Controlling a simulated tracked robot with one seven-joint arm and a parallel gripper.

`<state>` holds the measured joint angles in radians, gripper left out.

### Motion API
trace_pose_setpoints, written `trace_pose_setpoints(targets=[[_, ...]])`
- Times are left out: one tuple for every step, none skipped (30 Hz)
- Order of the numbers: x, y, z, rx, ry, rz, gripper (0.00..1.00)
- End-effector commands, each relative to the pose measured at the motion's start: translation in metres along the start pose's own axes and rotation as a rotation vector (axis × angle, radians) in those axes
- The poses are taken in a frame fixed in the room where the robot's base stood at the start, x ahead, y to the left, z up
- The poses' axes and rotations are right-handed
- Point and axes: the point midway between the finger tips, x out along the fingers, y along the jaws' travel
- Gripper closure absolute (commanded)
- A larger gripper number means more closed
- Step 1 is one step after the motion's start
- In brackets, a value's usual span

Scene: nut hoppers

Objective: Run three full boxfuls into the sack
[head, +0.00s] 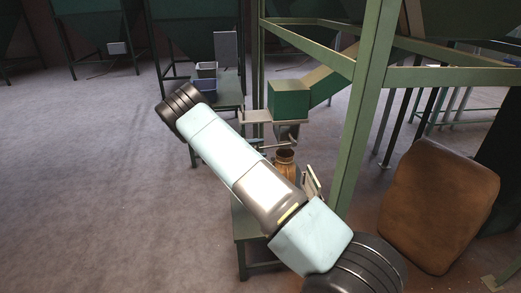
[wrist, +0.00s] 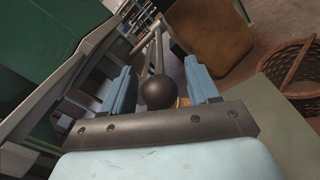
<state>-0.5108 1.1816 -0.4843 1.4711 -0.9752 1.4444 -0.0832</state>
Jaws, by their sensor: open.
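My gripper (wrist: 160,92) is open in the wrist view, with its two pale blue fingers apart. A dark round knob (wrist: 157,93) on a grey lever (wrist: 157,50) shows between the fingers; I cannot tell whether they touch it. In the head view a green box (head: 288,99) sits at the lower end of a sloping green chute (head: 331,79). A small orange-brown sack (head: 285,165) with a dark round mouth stands below it, partly hidden by my arm. I cannot see the box's fill or inside the sack.
A large brown sack (head: 438,205) leans at the right, beside a green frame post (head: 364,110). A side table (head: 228,101) holds small bins (head: 205,78). A wicker basket (wrist: 297,68) lies at right in the wrist view. The floor at left is clear.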

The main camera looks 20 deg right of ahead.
Motion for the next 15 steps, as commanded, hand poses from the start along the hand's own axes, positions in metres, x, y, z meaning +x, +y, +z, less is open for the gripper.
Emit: trace_pose_setpoints(targets=[[0.0038,0.0001,0.0001,0.000,0.000,-0.001,0.40],[0.0053,0.0001,0.0001,0.000,0.000,-0.001,0.40],[0.0068,0.0001,0.0001,0.000,0.000,-0.001,0.40],[0.0076,0.0001,0.0001,0.000,0.000,-0.001,0.40],[0.0082,0.0001,0.0001,0.000,0.000,-0.001,0.40],[0.0087,0.0001,0.0001,0.000,0.000,-0.001,0.40],[0.0088,0.0000,0.0001,0.000,0.000,-0.001,0.40],[0.0089,0.0000,0.0001,0.000,0.000,-0.001,0.40],[0.0089,0.0000,0.0001,0.000,0.000,-0.001,0.40],[0.0088,0.0000,0.0001,0.000,0.000,-0.001,0.40],[0.0088,0.0000,0.0001,0.000,0.000,-0.001,0.40],[0.0087,0.0000,0.0000,0.000,0.000,-0.001,0.40],[0.0087,0.0000,0.0000,0.000,0.000,-0.001,0.41],[0.0086,-0.0001,0.0000,0.000,0.000,-0.001,0.44],[0.0086,-0.0001,0.0000,0.000,0.000,-0.001,0.48]])
